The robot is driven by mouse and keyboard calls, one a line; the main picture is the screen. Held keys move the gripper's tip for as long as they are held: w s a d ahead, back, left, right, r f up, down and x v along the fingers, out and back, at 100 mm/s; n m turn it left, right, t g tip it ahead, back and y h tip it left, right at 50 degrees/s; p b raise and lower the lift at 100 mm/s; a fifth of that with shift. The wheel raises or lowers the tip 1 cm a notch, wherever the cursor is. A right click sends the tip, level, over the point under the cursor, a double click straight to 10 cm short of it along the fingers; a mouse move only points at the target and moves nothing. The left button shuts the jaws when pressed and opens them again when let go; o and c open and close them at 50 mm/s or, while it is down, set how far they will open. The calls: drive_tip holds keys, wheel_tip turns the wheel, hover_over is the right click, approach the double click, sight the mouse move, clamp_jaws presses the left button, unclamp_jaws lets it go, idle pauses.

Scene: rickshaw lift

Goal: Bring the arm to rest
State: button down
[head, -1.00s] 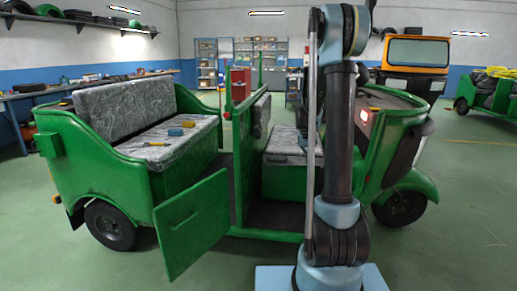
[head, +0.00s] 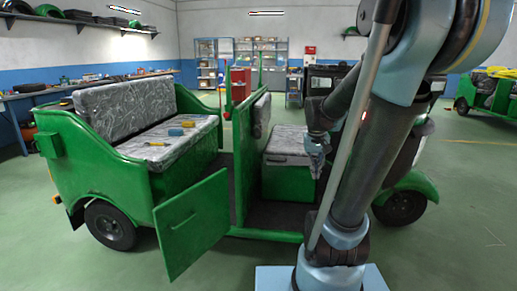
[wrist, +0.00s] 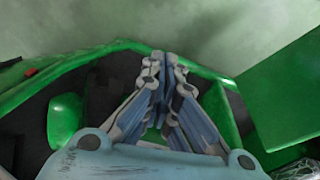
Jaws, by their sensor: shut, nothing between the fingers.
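My gripper (head: 317,158) hangs in front of the rickshaw's front seat in the head view, fingers pointing down. In the wrist view my gripper (wrist: 164,62) is shut, its fingertips together with nothing between them. The green rickshaw (head: 190,220) stands with its side door (head: 192,222) open towards me. Below the fingers in the wrist view are the rickshaw's green edge (wrist: 215,75) and dark floor. My arm covers much of the rickshaw's front in the head view.
A workbench (head: 75,90) runs along the left wall. A red tool cabinet (head: 240,78) and shelves (head: 262,60) stand at the back. Green floor is free at the lower left.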

drive_tip(key=s+a+f, duration=0.1)
drive_tip(key=s+f, duration=0.2)
drive_tip(key=s, duration=0.5)
drive_tip(key=s+a+f+y, duration=0.1)
drive_tip(key=s+f, duration=0.3)
drive_tip(key=s, duration=0.4)
drive_tip(key=shift+s+a+f+n+t, duration=0.15)
drive_tip(key=shift+s+n+t, duration=0.05)
drive_tip(key=shift+n+t, duration=0.1)
drive_tip(key=shift+w+f, duration=0.2)
drive_tip(key=shift+w, duration=0.2)
drive_tip(key=shift+a, duration=0.1)
